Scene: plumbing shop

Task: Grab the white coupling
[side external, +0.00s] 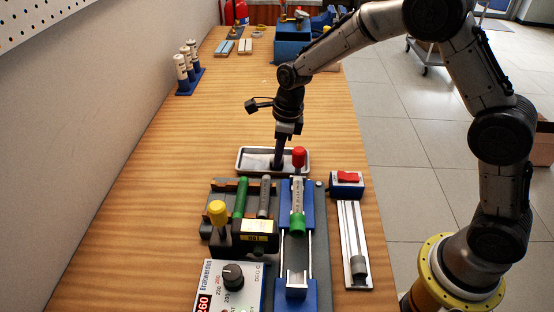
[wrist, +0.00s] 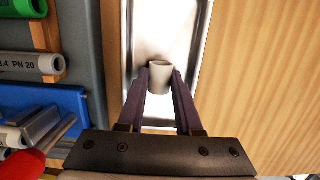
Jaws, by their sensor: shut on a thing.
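The white coupling (wrist: 161,76) is a short pale cylinder in the wrist view, held between the two fingertips of my gripper (wrist: 160,84). My gripper is shut on it, one finger against each side. The coupling is over the metal tray (wrist: 141,40), and I cannot tell whether it still touches the tray floor. In the side view my gripper (side external: 277,165) points down into the tray (side external: 243,160). The coupling is hidden there by the fingers and the tray.
A fixture with a red knob (side external: 298,157), a green pipe (side external: 240,198) and a grey pipe (side external: 264,197) stands in front of the tray. A control box (side external: 228,285) is nearer. White bottles (side external: 181,72) stand at the back left. The wooden table (side external: 170,150) left of the tray is clear.

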